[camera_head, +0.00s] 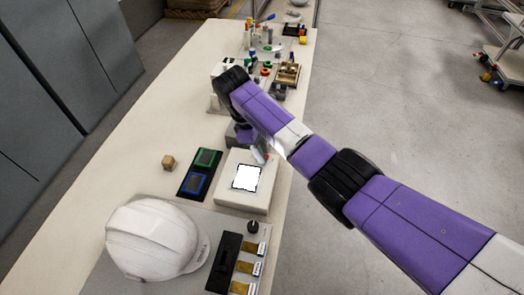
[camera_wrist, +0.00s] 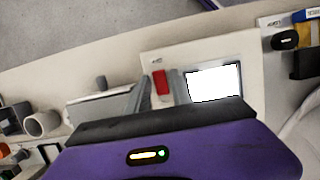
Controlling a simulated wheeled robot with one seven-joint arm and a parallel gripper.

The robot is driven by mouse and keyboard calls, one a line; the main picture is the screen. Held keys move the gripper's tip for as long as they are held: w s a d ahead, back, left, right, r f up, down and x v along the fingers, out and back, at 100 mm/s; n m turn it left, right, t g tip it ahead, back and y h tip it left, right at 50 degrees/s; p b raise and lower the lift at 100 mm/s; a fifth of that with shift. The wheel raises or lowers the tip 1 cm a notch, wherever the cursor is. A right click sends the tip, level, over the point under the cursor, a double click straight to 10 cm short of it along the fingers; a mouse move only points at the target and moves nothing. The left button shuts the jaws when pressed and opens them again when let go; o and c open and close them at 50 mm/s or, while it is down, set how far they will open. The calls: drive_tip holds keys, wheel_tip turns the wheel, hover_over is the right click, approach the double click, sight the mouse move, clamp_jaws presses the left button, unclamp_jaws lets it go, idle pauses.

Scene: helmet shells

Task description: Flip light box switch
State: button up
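The light box is a low white box (camera_head: 262,196) on the table, with a bright white panel (camera_head: 246,178) edged in black. It also shows in the wrist view (camera_wrist: 205,50), with its panel (camera_wrist: 214,82) at right. A red switch (camera_wrist: 160,83) is on the box, left of the panel in the wrist view. My gripper (camera_wrist: 160,92) is at the switch; its two grey fingers stand apart, one on each side of the red switch. I cannot tell whether they touch it. In the head view, my arm partly hides the gripper at the box's far edge.
A white helmet shell (camera_head: 152,240) lies at the near left. Several small items and a wooden tray (camera_head: 288,74) are farther back. The left table strip is clear.

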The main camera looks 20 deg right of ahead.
drive_tip(key=p+v, duration=0.1)
drive_tip(key=v, duration=0.6)
drive_tip(key=shift+r, duration=0.4)
drive_tip(key=shift+w+a, duration=0.1)
drive_tip(key=shift+w, duration=0.05)
